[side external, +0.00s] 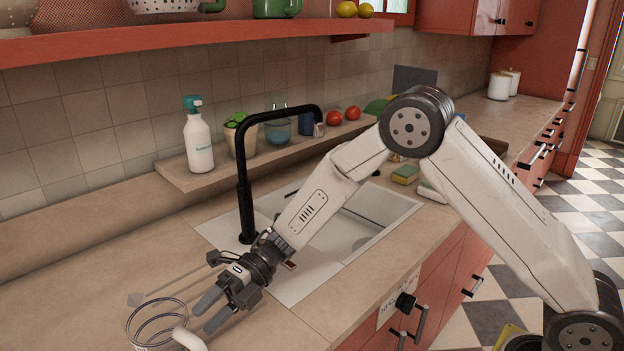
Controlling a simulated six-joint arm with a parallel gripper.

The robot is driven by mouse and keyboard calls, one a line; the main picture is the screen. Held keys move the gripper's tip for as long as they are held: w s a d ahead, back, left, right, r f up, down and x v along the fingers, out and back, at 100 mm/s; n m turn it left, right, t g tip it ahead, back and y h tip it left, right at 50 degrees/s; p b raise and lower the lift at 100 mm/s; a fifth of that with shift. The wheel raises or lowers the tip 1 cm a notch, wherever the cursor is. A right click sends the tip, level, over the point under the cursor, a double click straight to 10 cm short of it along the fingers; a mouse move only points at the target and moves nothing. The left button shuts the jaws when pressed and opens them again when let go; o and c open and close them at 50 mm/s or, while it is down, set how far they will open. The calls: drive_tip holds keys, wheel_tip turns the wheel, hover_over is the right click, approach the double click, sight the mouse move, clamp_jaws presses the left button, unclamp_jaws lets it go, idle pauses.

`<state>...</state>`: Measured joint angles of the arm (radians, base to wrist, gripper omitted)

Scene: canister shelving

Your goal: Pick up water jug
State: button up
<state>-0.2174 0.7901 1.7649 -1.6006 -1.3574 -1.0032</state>
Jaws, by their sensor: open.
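What looks like the water jug (158,310) stands at the bottom left of the counter: a clear vessel with dark rim rings and a white handle (190,340). Its lower part is cut off by the frame edge. My gripper (204,317) reaches down from the right, just right of the rings and above the handle. Its two fingers are apart with nothing between them. I cannot tell from this one view whether a finger touches the jug.
A sink (350,225) with a black faucet (243,190) lies behind my gripper. A ledge (190,178) holds a spray bottle (199,145), a potted plant (243,138), a bluish glass vessel (277,130) and tomatoes (334,118).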

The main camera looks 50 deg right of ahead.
sight(184, 334)
drive_tip(key=shift+a, duration=0.15)
drive_tip(key=shift+x, duration=2.5)
drive_tip(key=shift+f, duration=0.1)
clamp_jaws()
